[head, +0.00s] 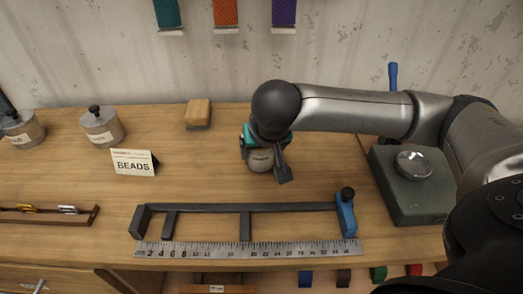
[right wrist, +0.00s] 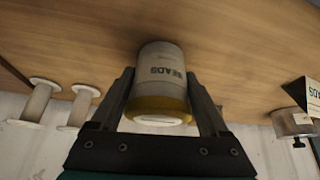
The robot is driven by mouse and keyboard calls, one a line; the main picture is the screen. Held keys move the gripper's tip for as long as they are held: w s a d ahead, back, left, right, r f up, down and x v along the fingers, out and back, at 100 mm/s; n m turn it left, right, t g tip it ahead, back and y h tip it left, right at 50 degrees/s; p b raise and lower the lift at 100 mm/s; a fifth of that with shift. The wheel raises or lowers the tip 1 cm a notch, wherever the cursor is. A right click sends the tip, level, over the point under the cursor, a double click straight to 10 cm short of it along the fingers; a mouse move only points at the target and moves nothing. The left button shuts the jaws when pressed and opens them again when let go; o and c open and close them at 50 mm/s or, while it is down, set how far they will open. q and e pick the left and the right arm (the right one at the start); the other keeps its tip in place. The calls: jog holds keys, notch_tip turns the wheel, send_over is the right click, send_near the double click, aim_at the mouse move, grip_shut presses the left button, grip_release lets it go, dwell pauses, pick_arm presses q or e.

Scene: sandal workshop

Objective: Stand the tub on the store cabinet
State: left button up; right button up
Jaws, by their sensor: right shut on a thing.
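The tub is a pale grey cylinder with a gold-yellow band and the word BEADS on it, seen in the right wrist view (right wrist: 158,72). In the head view the tub (head: 261,161) is partly hidden by my right gripper (head: 268,155). In the right wrist view my right gripper (right wrist: 160,85) is shut on the tub, one finger on each side. The tub is over the wooden bench; I cannot tell whether it touches the top. I cannot make out a store cabinet. My left gripper is not in view.
A BEADS card (head: 134,162) and knobbed tins (head: 101,127) stand on the left of the bench (head: 200,185). A wooden block (head: 198,113) is behind. A grey frame (head: 255,210) and steel ruler (head: 250,249) lie in front. A green scale (head: 418,193) stands right.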

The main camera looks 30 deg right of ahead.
jog(key=shift+f, duration=0.1)
jog(key=o, duration=1.3)
jog(key=shift+o, duration=0.7)
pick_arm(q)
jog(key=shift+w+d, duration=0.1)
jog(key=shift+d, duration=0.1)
pick_arm(e)
jog(key=shift+o, duration=0.2)
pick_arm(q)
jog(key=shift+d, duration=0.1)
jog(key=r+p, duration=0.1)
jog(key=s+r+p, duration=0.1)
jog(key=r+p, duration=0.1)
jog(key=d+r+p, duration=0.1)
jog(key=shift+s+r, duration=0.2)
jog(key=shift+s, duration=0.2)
pick_arm(e)
jog(key=v, duration=1.2)
